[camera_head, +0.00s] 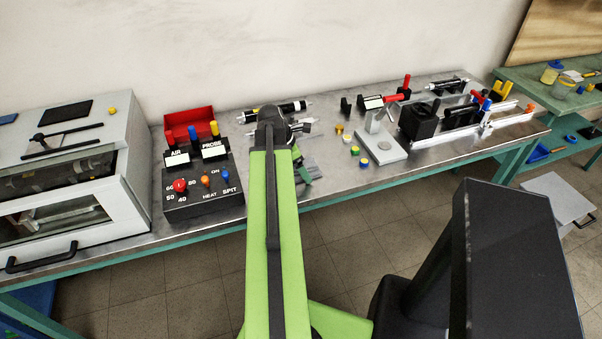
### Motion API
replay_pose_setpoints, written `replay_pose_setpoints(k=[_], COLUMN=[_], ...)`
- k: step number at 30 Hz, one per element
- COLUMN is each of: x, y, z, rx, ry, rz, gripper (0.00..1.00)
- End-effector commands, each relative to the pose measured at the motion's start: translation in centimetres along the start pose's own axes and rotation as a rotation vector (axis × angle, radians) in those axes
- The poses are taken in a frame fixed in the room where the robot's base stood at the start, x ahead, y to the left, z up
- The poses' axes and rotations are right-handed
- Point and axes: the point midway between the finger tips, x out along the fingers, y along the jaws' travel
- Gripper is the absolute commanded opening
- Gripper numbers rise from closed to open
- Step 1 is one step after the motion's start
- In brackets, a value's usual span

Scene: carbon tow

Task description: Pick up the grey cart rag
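My green arm reaches from the bottom of the view up over the metal workbench (345,180). Its dark wrist joint hides much of what lies behind it. What looks like my gripper (303,172) shows only in small part beside the arm, over the bench; its fingers are not clear. A small flat grey patch (317,167) lies on the bench just right of it and may be the grey rag, but I cannot tell for sure. I cannot tell whether the gripper touches it.
A control box (203,187) and red bin (188,122) stand left of my arm. A grey plate stand (378,145) with small coloured caps is to the right, before a black clamp rig (418,121). A white cabinet (75,180) fills the left.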

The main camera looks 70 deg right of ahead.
Motion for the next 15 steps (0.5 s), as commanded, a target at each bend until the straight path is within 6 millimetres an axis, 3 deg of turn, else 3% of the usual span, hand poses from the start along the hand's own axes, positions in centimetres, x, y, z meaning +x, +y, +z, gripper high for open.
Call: replay_pose_setpoints(k=[2,11,15], x=[-0.01,0.01,0.02], y=[0.0,-0.02,-0.02], z=[0.01,0.04,0.05], rx=[0.0,0.001,0.001], ry=[0.0,0.0,0.0], rz=[0.0,0.0,0.0], gripper=[0.75,0.36,0.36])
